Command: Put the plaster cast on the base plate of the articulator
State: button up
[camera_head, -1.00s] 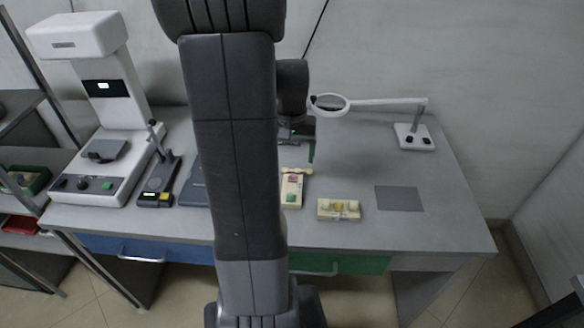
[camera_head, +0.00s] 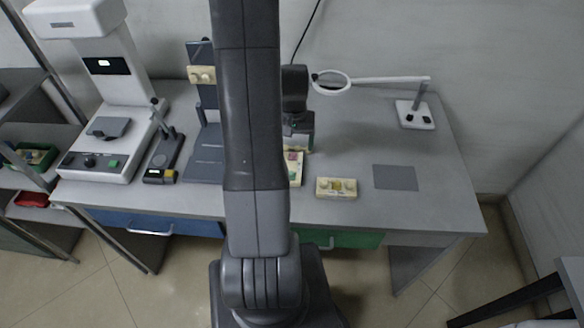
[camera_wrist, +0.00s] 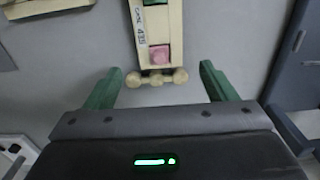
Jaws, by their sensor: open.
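The articulator's blue-grey base plate (camera_head: 204,158) lies left of my arm, with an upright behind it carrying a cream knobbed piece (camera_head: 202,75). A cream block with rounded bumps (camera_head: 337,188), which looks like a plaster cast, sits on the table right of my arm. My gripper (camera_wrist: 158,82) is open, pointing down beyond a long cream case (camera_wrist: 160,18) with a label and green and pink pieces. The case's knobbed cream end bar (camera_wrist: 157,77) shows between the green fingers, with gaps at both sides. My arm hides part of the case in the head view.
A grey mat (camera_head: 395,178) lies bare at the right. A magnifier lamp (camera_head: 415,115) stands behind it. A small black device (camera_head: 163,158) and a white machine (camera_head: 100,150) stand at the left. The table's front right is clear.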

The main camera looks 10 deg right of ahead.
aim_at(293, 153)
jog(key=shift+f+p, duration=0.6)
jog(key=shift+f, duration=2.05)
jog(key=shift+c, duration=0.2)
jog(key=c, duration=1.2)
jog(key=shift+r, duration=0.15)
